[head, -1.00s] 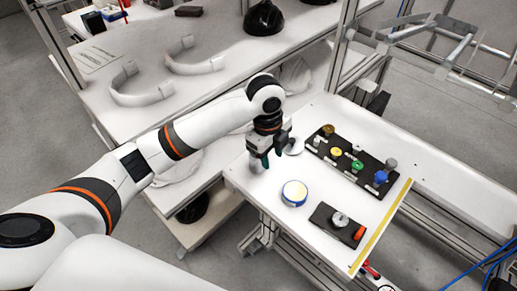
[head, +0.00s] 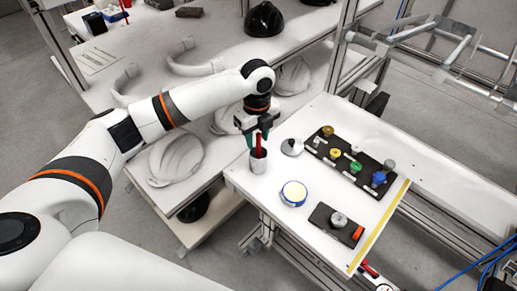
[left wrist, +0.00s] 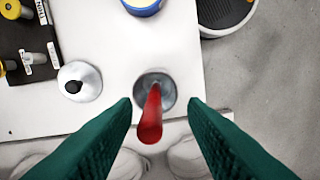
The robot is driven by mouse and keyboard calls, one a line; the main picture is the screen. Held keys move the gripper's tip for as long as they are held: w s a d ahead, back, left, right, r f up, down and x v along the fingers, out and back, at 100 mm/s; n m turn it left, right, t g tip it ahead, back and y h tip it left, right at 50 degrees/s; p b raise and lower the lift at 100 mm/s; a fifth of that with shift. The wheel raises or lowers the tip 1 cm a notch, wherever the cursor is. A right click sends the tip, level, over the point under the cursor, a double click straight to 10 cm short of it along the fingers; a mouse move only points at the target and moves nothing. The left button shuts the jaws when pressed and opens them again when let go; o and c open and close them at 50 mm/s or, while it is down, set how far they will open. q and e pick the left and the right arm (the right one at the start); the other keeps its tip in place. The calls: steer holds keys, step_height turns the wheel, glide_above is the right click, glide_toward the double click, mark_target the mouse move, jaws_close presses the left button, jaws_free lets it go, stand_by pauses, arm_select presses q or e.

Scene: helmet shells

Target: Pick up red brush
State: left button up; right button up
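The red brush (head: 258,147) stands in a small metallic cup (head: 258,164) at the left edge of the white table. My left gripper (head: 259,136) is above the cup, with its green fingers on either side of the brush handle. In the left wrist view, the brush (left wrist: 151,117) rises out of the cup (left wrist: 166,86) between the two fingers (left wrist: 160,103). The fingers are spread wide with clear gaps to the handle on both sides. The lower end of the brush is hidden in the cup. My right gripper is not in view.
A silver-lidded round item (head: 291,147) stands close right of the cup. A blue-and-white round tin (head: 294,193) is in front. A black rack with coloured knobs (head: 348,163) and a smaller black block (head: 322,213) lie further right. White helmet shells (head: 176,160) sit on the shelf at left.

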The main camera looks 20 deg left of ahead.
mark_target(258, 145)
arm_select(q)
steer(key=f, duration=0.3)
steer(key=f+p, duration=0.1)
steer(key=shift+w+f, duration=0.25)
steer(key=shift+w, duration=0.05)
steer(key=shift+c, duration=0.3)
jaws_close()
steer(key=shift+r, duration=0.1)
step_height(258, 145, up, 10)
steer(key=shift+b, duration=0.85)
